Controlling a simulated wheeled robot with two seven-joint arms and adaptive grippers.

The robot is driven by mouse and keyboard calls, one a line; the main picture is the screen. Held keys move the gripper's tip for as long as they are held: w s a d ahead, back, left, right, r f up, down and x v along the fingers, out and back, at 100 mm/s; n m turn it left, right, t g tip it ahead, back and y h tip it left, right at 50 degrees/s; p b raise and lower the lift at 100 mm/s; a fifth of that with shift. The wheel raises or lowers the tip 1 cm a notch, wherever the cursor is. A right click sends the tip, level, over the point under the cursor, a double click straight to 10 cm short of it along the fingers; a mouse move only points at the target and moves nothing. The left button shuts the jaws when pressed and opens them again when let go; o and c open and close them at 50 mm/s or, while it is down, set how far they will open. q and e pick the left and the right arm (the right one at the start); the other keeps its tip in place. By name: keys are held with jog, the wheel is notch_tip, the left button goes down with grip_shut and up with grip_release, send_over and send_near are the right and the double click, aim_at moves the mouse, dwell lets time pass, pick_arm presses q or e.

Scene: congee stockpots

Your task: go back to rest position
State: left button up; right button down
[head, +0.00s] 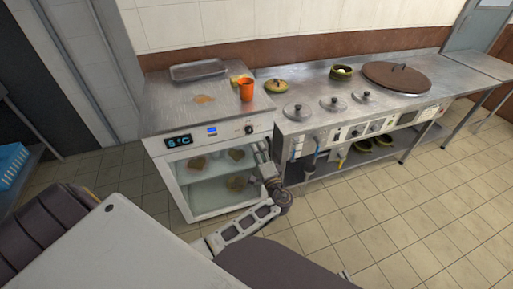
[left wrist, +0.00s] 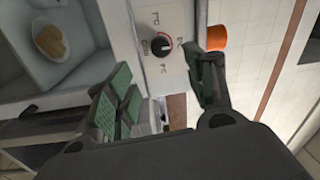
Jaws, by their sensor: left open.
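My left gripper (head: 262,160) is in front of the right edge of the white glass-fronted cabinet (head: 180,196), below its control knob. In the left wrist view its two green-padded fingers (left wrist: 158,68) are spread apart with nothing between them. The black knob (left wrist: 165,47) with a red mark lies just beyond the fingertips; I cannot tell whether they touch the panel. My left forearm (head: 240,226) reaches up from the bottom of the head view. My right gripper is not in view.
An orange cup (head: 246,90) and a metal tray (head: 198,70) stand on the cabinet. Lids (head: 298,111), a green-rimmed pot (head: 341,73) and a large brown lid (head: 396,77) are on the steel counter. A blue crate (head: 12,163) is at left. Tiled floor (head: 400,215) at right is clear.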

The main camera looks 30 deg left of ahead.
pick_arm(q)
jog(key=shift+s+d, duration=0.25)
jog(key=shift+d, duration=0.05)
jog(key=shift+f, duration=0.1)
dwell(0.3)
